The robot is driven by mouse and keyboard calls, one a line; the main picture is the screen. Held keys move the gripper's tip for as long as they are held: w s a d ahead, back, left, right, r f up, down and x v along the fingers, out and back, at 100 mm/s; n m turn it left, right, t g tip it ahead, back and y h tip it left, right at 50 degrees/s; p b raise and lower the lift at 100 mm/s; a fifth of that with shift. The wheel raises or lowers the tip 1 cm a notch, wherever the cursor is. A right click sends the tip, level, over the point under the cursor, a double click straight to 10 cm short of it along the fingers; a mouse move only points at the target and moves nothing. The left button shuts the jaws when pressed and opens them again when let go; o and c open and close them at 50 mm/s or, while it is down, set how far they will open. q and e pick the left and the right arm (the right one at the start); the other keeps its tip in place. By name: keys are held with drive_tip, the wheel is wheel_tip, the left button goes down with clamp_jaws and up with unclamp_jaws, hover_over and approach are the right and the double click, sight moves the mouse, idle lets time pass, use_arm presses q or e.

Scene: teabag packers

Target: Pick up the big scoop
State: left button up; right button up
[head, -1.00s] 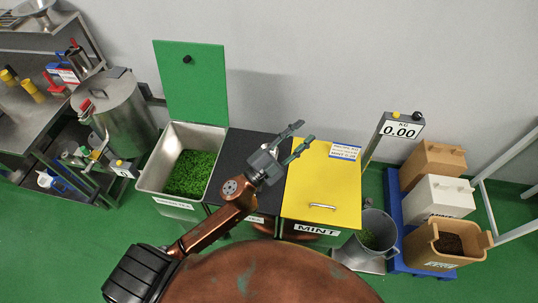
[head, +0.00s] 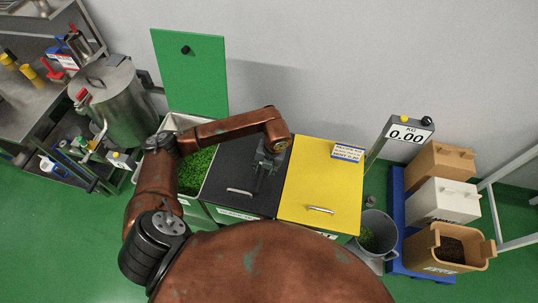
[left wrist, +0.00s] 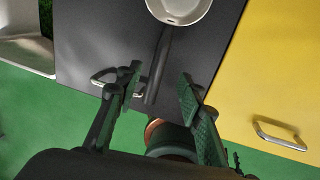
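In the left wrist view a scoop (left wrist: 181,10) with a pale round bowl and a long dark handle (left wrist: 158,62) is over the black lid (left wrist: 92,40). The top of its bowl is cut off by the frame edge. My left gripper (left wrist: 159,82) is open, with one finger on each side of the handle's lower end. It looks apart from the handle; the height gap cannot be judged. In the head view my left gripper (head: 264,178) points down over the black lid, and my arm and gripper hide the scoop. My right gripper is not in view.
A yellow lid (head: 322,185) adjoins the black lid on the right. An open bin of green leaves (head: 196,172) is on the left, with its green lid (head: 190,75) raised. A metal bucket (head: 378,232), a scale display (head: 408,133) and several boxes stand at right.

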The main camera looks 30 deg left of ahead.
sight(261, 177)
use_arm(q)
drive_tip(key=shift+s+a+f, duration=0.1)
drive_tip(key=shift+a+f, duration=0.1)
drive_tip(key=shift+f, duration=0.25)
drive_tip(key=shift+s+a+f, duration=0.1)
drive_tip(key=shift+a+f, duration=0.1)
drive_tip(key=shift+f, duration=0.25)
drive_tip(key=f, duration=0.3)
drive_tip(key=a+f+p, duration=0.1)
drive_tip(key=f, duration=0.1)
drive_tip(key=shift+f, duration=0.35)
drive_tip(key=shift+d, duration=0.1)
drive_tip(key=shift+c, duration=0.2)
clamp_jaws()
drive_tip(key=shift+w, duration=0.1)
